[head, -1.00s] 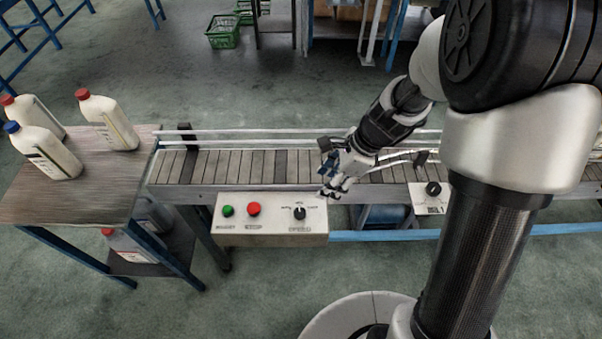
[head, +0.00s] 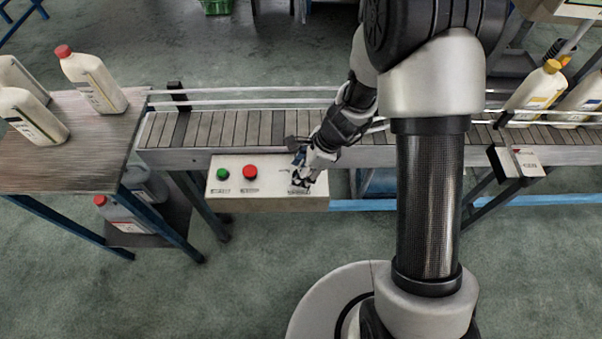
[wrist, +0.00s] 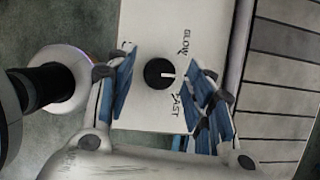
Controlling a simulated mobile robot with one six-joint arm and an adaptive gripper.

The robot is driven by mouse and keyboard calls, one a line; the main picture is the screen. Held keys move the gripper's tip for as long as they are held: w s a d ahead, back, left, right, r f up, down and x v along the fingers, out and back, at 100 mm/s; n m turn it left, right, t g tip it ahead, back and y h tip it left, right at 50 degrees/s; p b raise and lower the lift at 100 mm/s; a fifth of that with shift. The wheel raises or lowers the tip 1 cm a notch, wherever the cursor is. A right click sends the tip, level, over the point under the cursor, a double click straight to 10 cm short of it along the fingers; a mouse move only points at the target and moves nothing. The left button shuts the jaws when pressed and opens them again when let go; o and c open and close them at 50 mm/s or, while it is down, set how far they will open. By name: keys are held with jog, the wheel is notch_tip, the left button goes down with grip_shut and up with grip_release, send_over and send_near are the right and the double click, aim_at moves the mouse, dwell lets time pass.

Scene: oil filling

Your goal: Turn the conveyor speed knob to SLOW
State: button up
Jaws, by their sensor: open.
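The white control panel (head: 226,196) is on the conveyor's front side. Its black speed knob (wrist: 159,73) shows in the wrist view with a white pointer mark aimed right, between the printed words SLOW (wrist: 186,42) and FAST (wrist: 177,108). In the wrist view my gripper (wrist: 165,84) is open, with blue-padded fingers on either side of the knob. A gap shows between the knob and each finger; their depth relative to it is unclear.
A green button (head: 222,173) and a red button (head: 250,172) are on the panel's left part. The conveyor belt (head: 230,128) runs behind it. A table (head: 85,160) with several bottles stands left. A second small panel (head: 526,162) is to the right.

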jog(key=shift+a+f, duration=0.1)
jog(key=shift+f, duration=0.1)
jog(key=shift+c, duration=0.5)
jog(key=c, duration=0.9)
jog(key=shift+c, duration=0.2)
jog(key=shift+r+n+p, duration=0.1)
jog(key=shift+n+p, duration=0.2)
jog(key=n+g+p, duration=0.1)
jog(key=n+p, duration=0.1)
jog(key=n, duration=0.1)
jog(key=shift+w+n+g, duration=0.1)
jog(key=shift+n+g, duration=0.3)
jog(key=n+g, duration=0.1)
jog(key=n, duration=0.1)
jog(key=n+h+p, duration=0.1)
jog(key=n, duration=0.2)
jog(key=shift+w+g, duration=0.15)
jog(key=shift+g, duration=0.25)
jog(key=shift+a+n, duration=0.1)
jog(key=shift+n, duration=0.3)
